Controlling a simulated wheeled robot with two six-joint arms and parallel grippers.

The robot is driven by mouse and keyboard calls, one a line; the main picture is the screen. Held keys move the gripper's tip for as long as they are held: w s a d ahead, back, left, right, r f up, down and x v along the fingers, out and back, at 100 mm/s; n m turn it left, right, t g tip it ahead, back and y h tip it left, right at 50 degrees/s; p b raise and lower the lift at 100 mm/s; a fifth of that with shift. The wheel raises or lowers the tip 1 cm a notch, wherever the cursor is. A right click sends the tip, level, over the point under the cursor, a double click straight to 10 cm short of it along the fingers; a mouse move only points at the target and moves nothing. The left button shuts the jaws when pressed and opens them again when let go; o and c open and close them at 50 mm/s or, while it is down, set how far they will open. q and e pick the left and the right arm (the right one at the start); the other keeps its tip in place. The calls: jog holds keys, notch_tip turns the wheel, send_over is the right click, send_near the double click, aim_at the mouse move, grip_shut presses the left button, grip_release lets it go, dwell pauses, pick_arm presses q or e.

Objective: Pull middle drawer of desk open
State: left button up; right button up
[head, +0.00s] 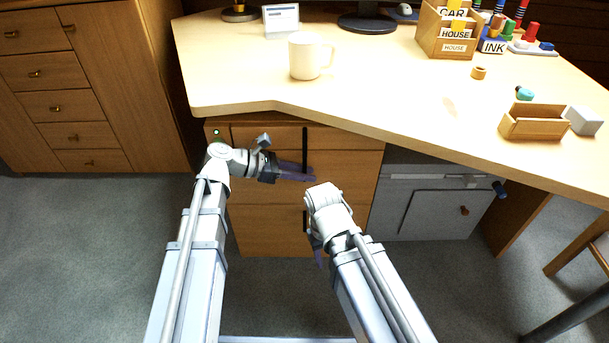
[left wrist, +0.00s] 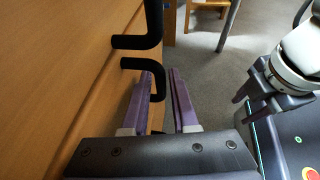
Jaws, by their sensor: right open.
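The desk's middle drawer (head: 340,188) looks closed, its front flush with the drawers around it. Its black handle is partly hidden by my left gripper in the head view; in the left wrist view, a black handle (left wrist: 159,82) stands out from the wooden front. My left gripper (head: 312,174) is level with the middle drawer. Its purple fingers (left wrist: 160,72) are apart, with the handle's bar appearing to lie between them, not clamped. My right gripper (head: 317,258) is open and empty, low in front of the bottom drawer (head: 262,232), partly hidden by my right arm.
The top drawer (head: 265,137) is just above. A grey cabinet (head: 405,210) stands right of the drawers. The desk top (head: 380,80) overhangs them and carries a white mug (head: 304,57) and a wooden box (head: 535,123). Another wooden cabinet (head: 60,85) stands left. Carpet (head: 90,250) is clear there.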

pick_arm(q)
grip_shut()
dwell(1.5)
